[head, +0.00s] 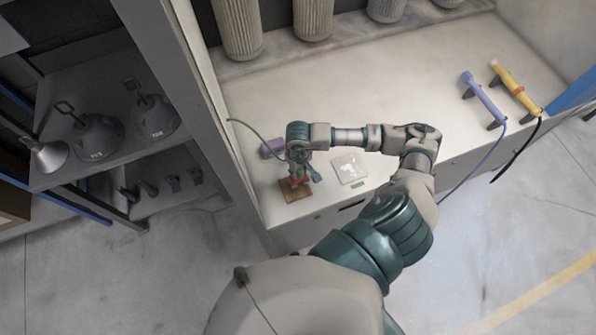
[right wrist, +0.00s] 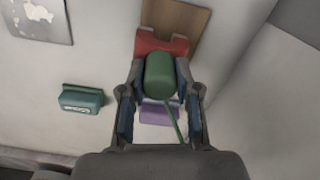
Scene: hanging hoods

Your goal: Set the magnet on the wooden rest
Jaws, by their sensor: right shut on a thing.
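My right gripper (head: 299,179) is low over the near left part of the bench. In the right wrist view its fingers (right wrist: 160,95) are closed on the sides of a green cylinder, which I take as the magnet (right wrist: 160,74). A green cord runs by it. The wooden rest (head: 291,194) is a brown board just below the gripper, and it also shows in the right wrist view (right wrist: 186,18). A red notched piece (right wrist: 161,44) shows between the magnet and the board. I cannot tell whether the magnet touches it. My left gripper is not in view.
A purple block (head: 270,148) is behind the gripper. A pale speckled plate (head: 350,167) and a small green block (head: 357,185) are to its right. A grey post (head: 190,120) is close on the left.

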